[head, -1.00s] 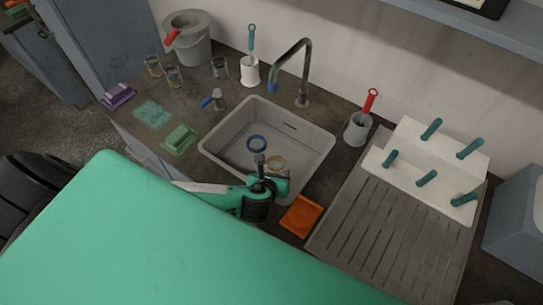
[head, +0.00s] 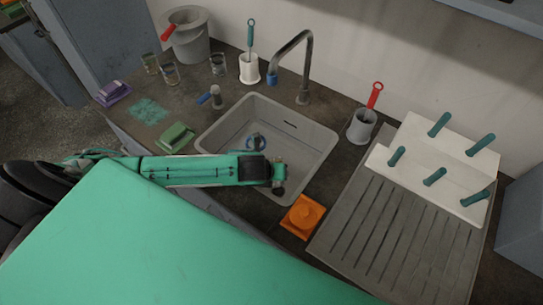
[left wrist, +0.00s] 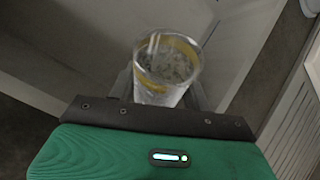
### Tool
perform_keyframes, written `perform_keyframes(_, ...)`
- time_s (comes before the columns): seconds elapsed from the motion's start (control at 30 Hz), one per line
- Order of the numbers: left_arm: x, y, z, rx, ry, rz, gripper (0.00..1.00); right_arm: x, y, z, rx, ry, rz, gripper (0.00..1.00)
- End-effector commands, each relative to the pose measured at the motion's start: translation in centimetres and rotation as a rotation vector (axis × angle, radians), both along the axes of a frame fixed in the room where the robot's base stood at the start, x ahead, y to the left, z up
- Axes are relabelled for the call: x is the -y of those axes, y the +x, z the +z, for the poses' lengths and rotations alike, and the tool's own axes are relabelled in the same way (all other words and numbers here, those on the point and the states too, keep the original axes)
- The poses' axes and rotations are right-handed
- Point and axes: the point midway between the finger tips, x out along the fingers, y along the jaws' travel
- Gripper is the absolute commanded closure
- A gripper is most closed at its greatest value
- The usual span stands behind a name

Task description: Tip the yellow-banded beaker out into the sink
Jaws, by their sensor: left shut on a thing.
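In the left wrist view the yellow-banded beaker (left wrist: 168,66) is clear glass with a yellow band near its rim. Grey, speckled contents and pale streaks show inside it. My left gripper (left wrist: 166,92) is shut on it; its fingers are mostly hidden behind the beaker. How far the beaker is tilted I cannot tell. A blue ring (head: 249,142) lies in the sink, partly covered. My right gripper is not in view.
A tap (head: 305,65) stands behind the sink. An orange square piece (head: 303,217) lies at the sink's front right corner, beside the drainboard (head: 375,225). A white peg rack (head: 440,165), a grey cup with a red-handled brush (head: 361,127) and several beakers (head: 170,74) stand around.

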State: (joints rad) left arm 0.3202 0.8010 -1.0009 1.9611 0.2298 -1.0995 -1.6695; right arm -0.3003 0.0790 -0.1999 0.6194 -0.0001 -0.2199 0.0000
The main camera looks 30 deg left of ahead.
Motion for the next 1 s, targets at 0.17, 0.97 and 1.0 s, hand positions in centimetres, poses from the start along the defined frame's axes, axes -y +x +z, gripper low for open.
perform_keyframes(0.17, -0.06, 0.09, 0.11, -0.018, -0.014, 0.001, 0.77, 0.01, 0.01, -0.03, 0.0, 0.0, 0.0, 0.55)
perform_keyframes(0.97, -0.16, 0.17, 0.71, -0.108, -0.075, 0.001, 0.77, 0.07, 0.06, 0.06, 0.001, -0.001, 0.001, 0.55)
perform_keyframes(1.0, -0.16, 0.18, 0.75, -0.111, -0.078, 0.001, 0.77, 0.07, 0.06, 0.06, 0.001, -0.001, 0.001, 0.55)
